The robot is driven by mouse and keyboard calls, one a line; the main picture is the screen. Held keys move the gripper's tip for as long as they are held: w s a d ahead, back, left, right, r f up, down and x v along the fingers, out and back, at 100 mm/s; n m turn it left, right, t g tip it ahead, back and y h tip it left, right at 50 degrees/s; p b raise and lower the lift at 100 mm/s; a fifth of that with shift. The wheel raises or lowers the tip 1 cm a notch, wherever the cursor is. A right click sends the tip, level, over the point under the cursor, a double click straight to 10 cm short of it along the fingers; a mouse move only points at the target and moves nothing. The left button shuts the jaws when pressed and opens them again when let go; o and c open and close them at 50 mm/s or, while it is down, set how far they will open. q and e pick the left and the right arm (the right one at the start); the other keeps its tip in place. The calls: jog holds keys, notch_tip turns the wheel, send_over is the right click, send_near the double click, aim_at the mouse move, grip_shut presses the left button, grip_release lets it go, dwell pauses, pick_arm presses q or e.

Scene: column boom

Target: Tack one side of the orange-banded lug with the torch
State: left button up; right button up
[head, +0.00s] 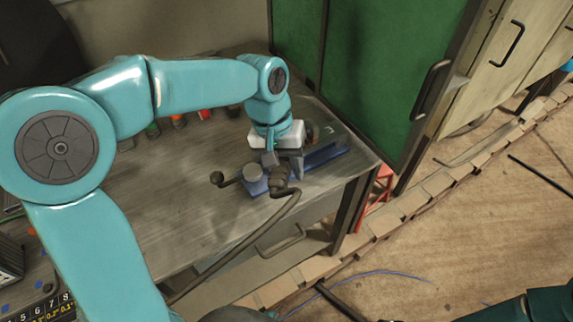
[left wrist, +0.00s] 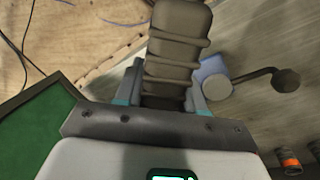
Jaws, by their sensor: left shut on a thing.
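My left gripper (head: 282,162) is above the right part of the bench and shut on the torch (head: 285,188). The torch's cable hangs from it toward the lower left. In the left wrist view my left gripper's fingers (left wrist: 163,92) clasp the torch's dark ribbed handle (left wrist: 178,45); its tip is hidden. I cannot make out the orange-banded lug for certain. A dark cylinder with an orange band (left wrist: 289,161) stands in the left wrist view's lower right corner, apart from the torch. My right gripper is not in view.
Small dark and orange-red items (head: 178,121) stand along the bench's back. A green cabinet (head: 385,70) rises close on the right. The bench's middle is bare.

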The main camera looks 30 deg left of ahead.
pick_arm(q)
jog(key=shift+s+a+r+p, duration=0.1)
jog(key=shift+s+r+p, duration=0.3)
jog(key=shift+r+p, duration=0.85)
jog(key=shift+s+d+r+p, duration=0.1)
jog(key=shift+s+r+p, duration=0.3)
jog(key=shift+r+p, duration=0.8)
jog(key=shift+s+a+r+p, duration=0.1)
jog(key=shift+s+r+p, duration=0.45)
jog(key=shift+r, duration=1.2)
jog(key=shift+w, duration=0.1)
